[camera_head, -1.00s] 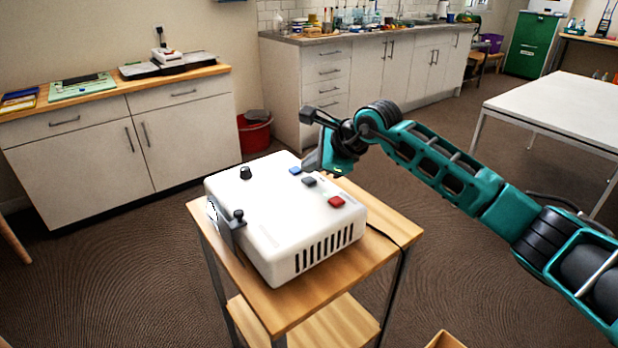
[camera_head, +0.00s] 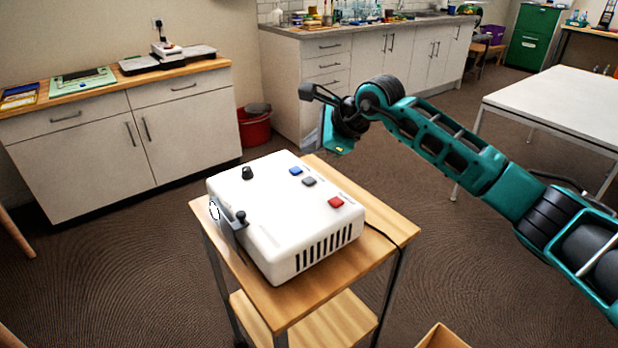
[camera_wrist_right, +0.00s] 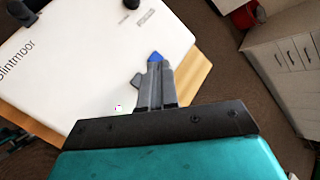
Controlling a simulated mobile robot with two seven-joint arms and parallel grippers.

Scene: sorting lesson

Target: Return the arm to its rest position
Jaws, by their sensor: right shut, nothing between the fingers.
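My right arm (camera_head: 440,140) comes in from the right in the head view, teal and black. My right gripper (camera_head: 312,142) hangs above the far edge of the small wooden table, clear of the white box (camera_head: 270,225). In the right wrist view its fingers (camera_wrist_right: 156,82) are together and empty, with the blue button (camera_wrist_right: 155,57) showing just beyond their tips. The box has a blue button (camera_head: 296,171), a grey button (camera_head: 309,181), a red button (camera_head: 336,202), a black knob (camera_head: 247,172) and a side lever (camera_head: 238,218). My left gripper is not in view.
The wooden table (camera_head: 385,235) carries the box, and a black cable runs over its right edge. A white table (camera_head: 560,100) stands at the right. A red bin (camera_head: 255,127) and cabinets (camera_head: 80,150) are behind. Open floor lies between.

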